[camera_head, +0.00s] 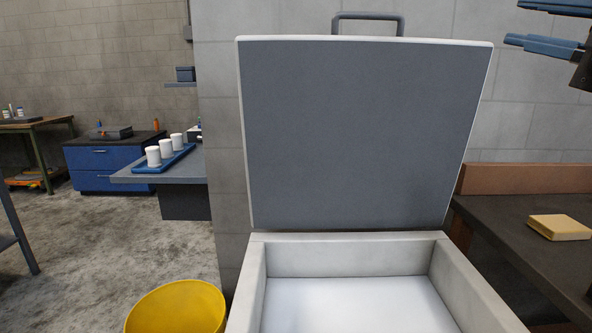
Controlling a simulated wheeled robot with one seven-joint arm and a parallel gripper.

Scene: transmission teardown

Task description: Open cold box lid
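The cold box lid (360,130) stands raised and upright at the back of the box, its grey inner face toward me. A dark handle (367,16) shows above its top edge. The cold box (345,254) is open in front of me, with pale walls and a white, bare-looking floor. My gripper (514,22) is at the top right, partly cut off by the picture edge. Its two blue-faced fingers are apart with nothing between them. It is to the right of the lid and appears clear of it.
A yellow bin (178,308) stands at the lower left of the box. A dark bench (535,240) with a yellow sponge-like block (559,227) is on the right. A blue tray (165,159) with white cups lies on a grey table (130,177) at left. Floor farther left is mostly clear.

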